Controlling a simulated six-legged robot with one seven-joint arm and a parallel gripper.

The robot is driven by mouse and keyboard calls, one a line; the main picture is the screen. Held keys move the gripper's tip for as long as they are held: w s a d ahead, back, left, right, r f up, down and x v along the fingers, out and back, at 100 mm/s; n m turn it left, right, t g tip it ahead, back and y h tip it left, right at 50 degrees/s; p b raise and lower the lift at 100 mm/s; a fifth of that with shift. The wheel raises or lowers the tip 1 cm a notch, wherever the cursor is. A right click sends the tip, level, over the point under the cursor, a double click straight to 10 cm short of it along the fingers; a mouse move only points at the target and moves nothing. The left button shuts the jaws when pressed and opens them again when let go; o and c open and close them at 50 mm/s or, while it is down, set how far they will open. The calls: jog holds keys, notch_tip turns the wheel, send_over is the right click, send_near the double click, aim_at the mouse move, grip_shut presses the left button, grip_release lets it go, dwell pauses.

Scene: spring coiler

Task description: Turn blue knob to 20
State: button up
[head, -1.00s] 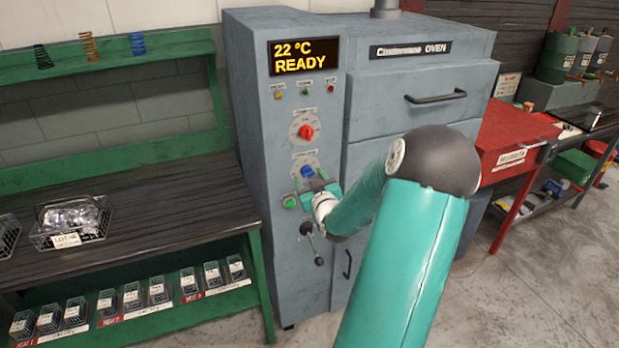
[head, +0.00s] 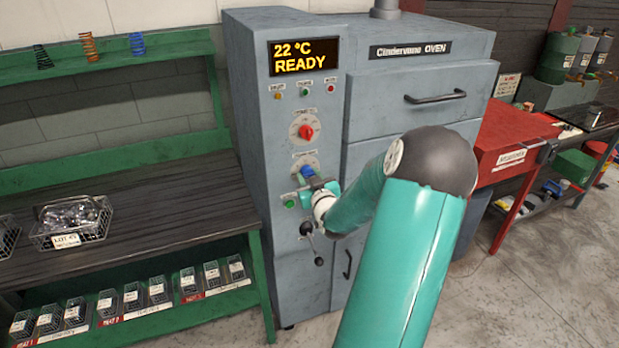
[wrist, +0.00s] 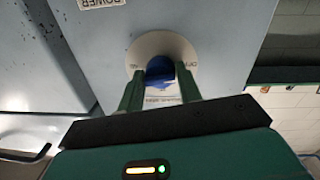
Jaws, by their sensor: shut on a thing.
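The blue knob (head: 306,170) is on the oven's front panel, below the red knob (head: 306,131). In the wrist view the blue knob (wrist: 160,70) sits between the two green fingers of my gripper (wrist: 160,85), in front of a pale round dial (wrist: 145,45). My gripper (head: 309,180) is shut on the blue knob. The fingers and the view angle hide most of the dial marks, so I cannot read the knob's setting. The oven display (head: 303,56) reads 22 °C READY.
A green button (head: 290,203) and a black-knobbed lever (head: 312,240) are just below the blue knob. The oven door handle (head: 435,97) is to the right. A dark workbench (head: 130,205) with a wire basket (head: 75,220) stands at left.

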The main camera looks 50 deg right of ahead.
jog(key=m, duration=0.5)
jog(key=shift+a+y, duration=0.15)
jog(key=shift+y, duration=0.15)
jog(key=m, duration=0.4)
jog(key=shift+w, duration=0.1)
jog(key=m, duration=0.4)
jog(key=shift+r+m+y, duration=0.1)
jog(key=shift+m+y, duration=0.2)
jog(key=m, duration=0.4)
jog(key=shift+m+y, duration=0.3)
jog(key=o, duration=0.9)
jog(key=shift+r, duration=0.15)
jog(key=shift+o, duration=0.2)
jog(key=shift+s, duration=0.25)
